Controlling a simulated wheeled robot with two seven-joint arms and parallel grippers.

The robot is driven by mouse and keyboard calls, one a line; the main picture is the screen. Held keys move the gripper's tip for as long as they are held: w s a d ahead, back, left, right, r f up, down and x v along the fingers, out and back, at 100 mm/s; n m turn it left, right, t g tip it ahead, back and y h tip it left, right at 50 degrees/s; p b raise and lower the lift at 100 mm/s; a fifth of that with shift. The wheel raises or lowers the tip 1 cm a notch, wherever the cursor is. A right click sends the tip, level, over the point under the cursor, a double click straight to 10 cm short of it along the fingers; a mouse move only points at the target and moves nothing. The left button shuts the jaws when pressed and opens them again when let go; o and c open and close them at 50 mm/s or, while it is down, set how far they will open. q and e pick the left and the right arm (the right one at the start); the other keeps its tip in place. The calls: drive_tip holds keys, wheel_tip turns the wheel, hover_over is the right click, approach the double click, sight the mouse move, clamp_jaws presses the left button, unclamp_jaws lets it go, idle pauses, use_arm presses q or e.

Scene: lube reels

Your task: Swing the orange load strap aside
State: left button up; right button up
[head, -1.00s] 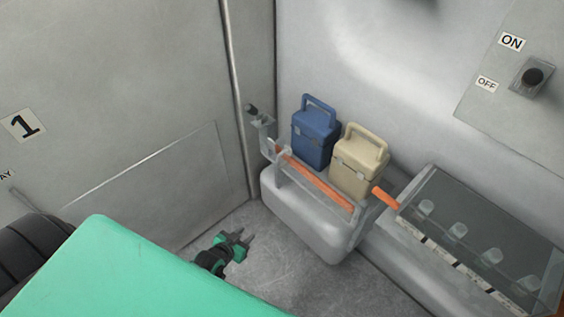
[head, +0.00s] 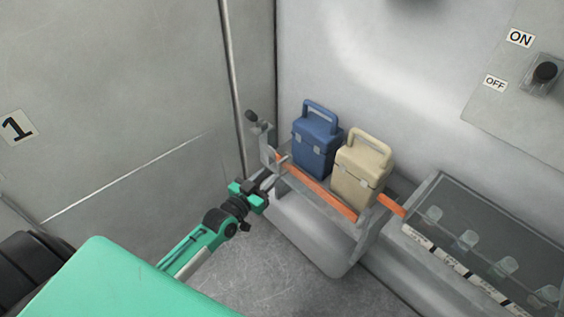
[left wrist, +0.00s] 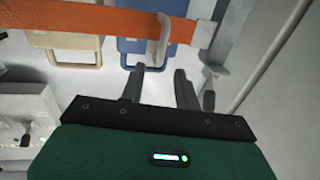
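The orange load strap (head: 318,187) runs across the front of a grey shelf, before a blue case (head: 316,143) and a beige case (head: 360,172). Its orange end sticks out past the right side. In the left wrist view the strap (left wrist: 90,25) crosses the top and meets a grey metal end piece at right. My left gripper (head: 277,172) is at the strap's left end. The left wrist view shows its two fingers (left wrist: 160,72) apart and empty, just short of a grey upright piece (left wrist: 164,40) by the strap. My right gripper is not in view.
A grey bracket with a dark knob (head: 251,116) stands left of the cases, near a vertical pipe (head: 236,90). A glass-topped box (head: 480,215) lies at right. A switch (head: 544,72) is on the upper right wall. The floor below is clear.

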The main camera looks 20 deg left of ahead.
sight(282, 161)
use_arm(q)
drive_tip(key=w, duration=0.2)
drive_tip(key=w+d, duration=0.1)
drive_tip(key=w, duration=0.4)
drive_tip(key=shift+w+d, duration=0.25)
drive_tip(key=shift+w, duration=0.1)
clamp_jaws()
